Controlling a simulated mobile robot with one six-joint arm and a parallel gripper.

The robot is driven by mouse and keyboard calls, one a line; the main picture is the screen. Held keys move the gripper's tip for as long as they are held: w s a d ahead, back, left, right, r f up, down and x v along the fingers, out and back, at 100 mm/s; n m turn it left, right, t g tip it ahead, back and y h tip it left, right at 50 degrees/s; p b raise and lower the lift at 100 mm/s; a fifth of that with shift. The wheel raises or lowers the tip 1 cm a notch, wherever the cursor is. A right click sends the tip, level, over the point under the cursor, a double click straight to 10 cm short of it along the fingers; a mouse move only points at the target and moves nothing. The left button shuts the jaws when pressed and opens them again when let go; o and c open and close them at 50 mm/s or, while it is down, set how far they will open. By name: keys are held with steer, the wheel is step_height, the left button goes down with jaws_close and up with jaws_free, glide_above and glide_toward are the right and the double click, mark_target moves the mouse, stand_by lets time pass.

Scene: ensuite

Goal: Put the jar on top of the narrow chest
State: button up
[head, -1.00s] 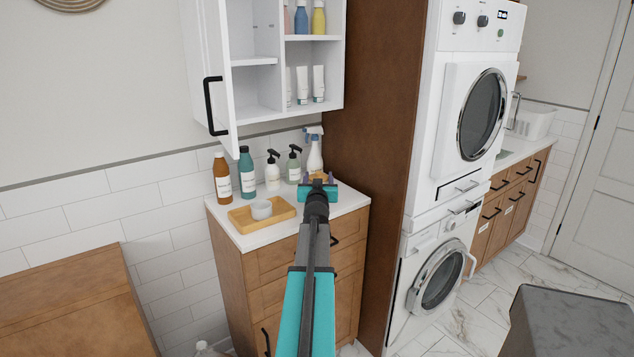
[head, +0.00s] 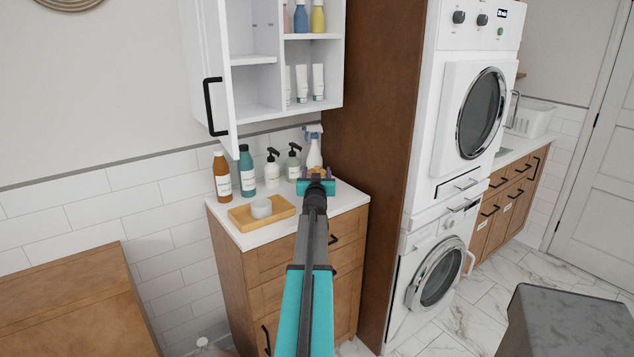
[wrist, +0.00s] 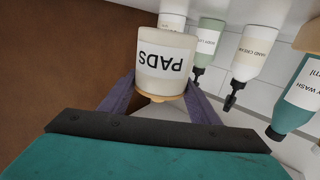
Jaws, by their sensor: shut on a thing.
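The jar (wrist: 166,55) is pale with a black PADS label and a wooden lid; it shows upside down in the wrist view. My gripper (wrist: 160,88) has its two purple fingers shut on the jar, one on each side near the lid. In the head view my gripper (head: 317,174) is over the back right of a white-topped wooden cabinet (head: 345,198), and hides most of the jar. I cannot tell whether the jar touches the top. Another wooden chest (head: 65,285) with a bare top is at the lower left; I cannot tell which is the narrow chest.
Several bottles, including a brown one (head: 221,177) and a spray bottle (head: 313,150), stand along the back. A wooden tray (head: 250,222) with a small white bowl (head: 261,208) is at the front left. An open wall cabinet (head: 265,75) hangs above; a tall brown panel (head: 370,120) is to the right.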

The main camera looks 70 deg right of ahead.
steer(key=shift+f+b, duration=1.75)
steer(key=shift+b, duration=0.05)
steer(key=shift+f, duration=0.15)
steer(key=o, duration=1.6)
steer(key=shift+c, duration=0.2)
steer(key=shift+r, duration=0.2)
steer(key=shift+v, duration=6)
steer(key=shift+s, duration=0.1)
